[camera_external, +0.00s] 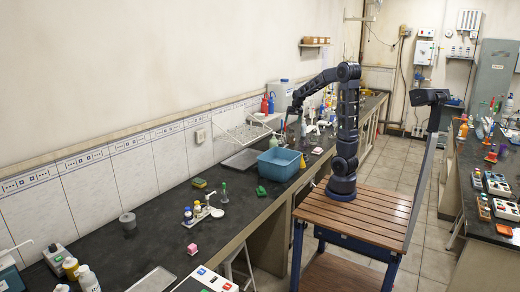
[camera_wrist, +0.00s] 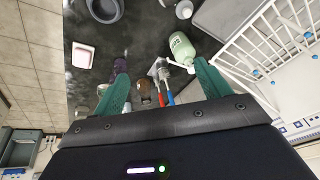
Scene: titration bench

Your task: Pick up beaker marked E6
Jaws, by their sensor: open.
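My gripper (camera_wrist: 160,80) is open in the wrist view, its two green fingers spread wide with nothing held. In the external view my gripper (camera_external: 292,116) hangs over the bench behind the blue basin, too small to make out its fingers. No E6 marking is readable in either view, so I cannot tell which vessel is the marked beaker. Clear glassware (camera_external: 312,131) stands on the bench near my gripper in the external view.
A pale green bottle (camera_wrist: 182,47) stands close to the right finger. A white wire rack (camera_wrist: 262,45) is at the right. The blue basin (camera_external: 279,167) sits at the bench front. Bare bench (camera_external: 160,225) lies nearer the camera.

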